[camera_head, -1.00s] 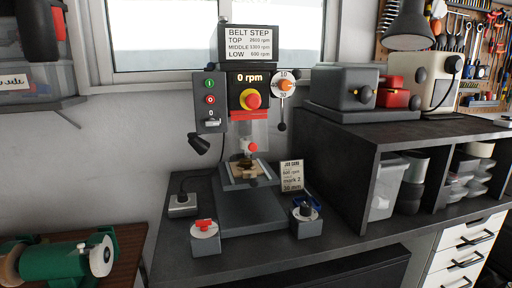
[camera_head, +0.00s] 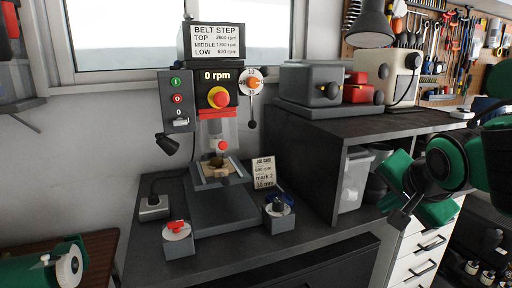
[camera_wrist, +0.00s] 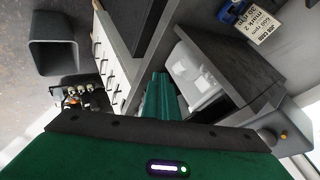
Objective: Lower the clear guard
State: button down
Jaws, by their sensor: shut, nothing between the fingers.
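The drill press (camera_head: 218,98) stands on the dark bench, with a "0 rpm" display. Its clear guard (camera_head: 229,131) hangs below the red band under the head, around the chuck area. A red knob (camera_head: 222,146) shows near the guard's lower part. A wooden workpiece (camera_head: 216,170) lies on the press table below. Where the guard's lower edge ends is hard to tell. My gripper (camera_head: 400,214) is at the right, in front of the shelf, well apart from the guard. Its green fingers (camera_wrist: 161,97) are together and empty in the wrist view, which does not show the guard.
A job card (camera_head: 263,172) stands to the right. The raised shelf (camera_head: 325,170) lies between press and arm.

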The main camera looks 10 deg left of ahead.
jog(key=a+r+t+y, duration=0.1)
jog(key=a+r+y, duration=0.15)
jog(key=a, duration=0.45)
jog(key=a+r+t+y, duration=0.1)
jog(key=a+r, duration=0.3)
jog(key=a, duration=0.3)
jog(key=m+t+y, duration=0.1)
jog(key=y, duration=0.4)
send_near(225, 149)
jog(key=x, duration=0.4)
jog(key=r+x, duration=0.1)
jog(key=x, duration=0.1)
jog(key=shift+w+a+f, duration=0.1)
jog(key=shift+w+a, duration=0.15)
jog(key=shift+a, duration=0.05)
jog(key=shift+h, duration=0.25)
jog(key=shift+w+a+f+m, duration=0.15)
jog(key=shift+w+a+f, duration=0.1)
jog(key=shift+w+f, duration=0.2)
jog(key=shift+w+a+f+m, duration=0.15)
jog(key=shift+w+a+f, duration=0.1)
jog(key=shift+w+f, duration=0.15)
